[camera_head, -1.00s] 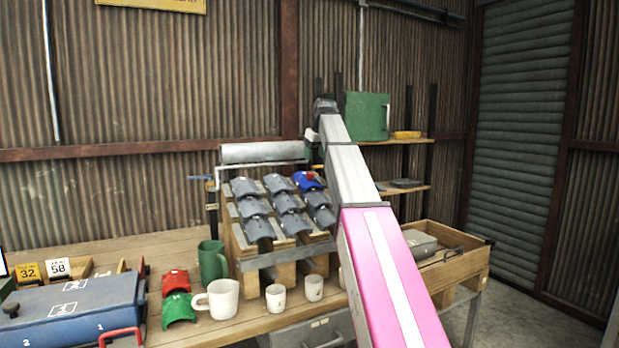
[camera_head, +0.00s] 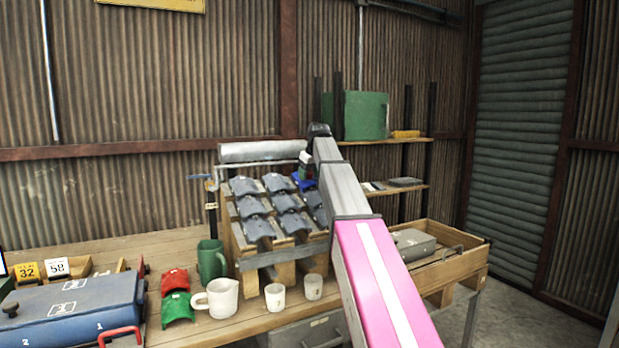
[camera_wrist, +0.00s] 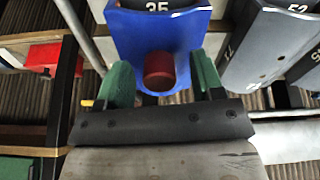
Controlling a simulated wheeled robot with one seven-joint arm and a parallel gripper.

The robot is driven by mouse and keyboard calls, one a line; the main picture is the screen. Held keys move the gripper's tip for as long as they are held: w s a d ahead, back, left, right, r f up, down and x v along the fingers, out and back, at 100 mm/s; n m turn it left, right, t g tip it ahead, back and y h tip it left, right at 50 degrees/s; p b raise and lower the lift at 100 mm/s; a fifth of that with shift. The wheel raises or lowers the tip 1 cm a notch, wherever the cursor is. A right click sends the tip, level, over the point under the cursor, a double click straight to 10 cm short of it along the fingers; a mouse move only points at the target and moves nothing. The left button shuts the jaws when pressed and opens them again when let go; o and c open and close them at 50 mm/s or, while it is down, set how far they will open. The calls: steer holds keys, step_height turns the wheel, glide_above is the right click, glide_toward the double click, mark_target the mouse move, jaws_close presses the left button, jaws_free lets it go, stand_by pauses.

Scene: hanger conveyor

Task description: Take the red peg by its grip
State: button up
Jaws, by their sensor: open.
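The red peg (camera_wrist: 159,71) stands out from the blue roof tile (camera_wrist: 190,33) marked 35 in the wrist view. My gripper (camera_wrist: 163,80) is open, with one green finger on each side of the peg in that view. A gap shows between the peg and each finger, and I see no contact. I cannot tell how deep the peg sits between the fingers. In the head view the blue tile (camera_head: 304,183) shows at the upper right of the tile rack, partly behind my arm. The peg cannot be made out clearly there.
Grey numbered tiles (camera_head: 257,228) fill the sloping rack beside the blue one. A grey roller (camera_head: 262,152) lies behind the rack. A green container (camera_head: 365,115) stands on a shelf at the back right. Mugs, red and green tiles and a blue case (camera_head: 70,312) occupy the bench front.

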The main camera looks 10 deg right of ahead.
steer(key=c, duration=1)
steer(key=shift+o, duration=0.2)
steer(key=shift+r, duration=0.15)
step_height(320, 180, up, 4)
steer(key=shift+w+f, duration=0.1)
steer(key=s+a+r, duration=0.4)
steer(key=a+r, duration=0.3)
steer(key=a, duration=0.4)
steer(key=shift+s, duration=0.1)
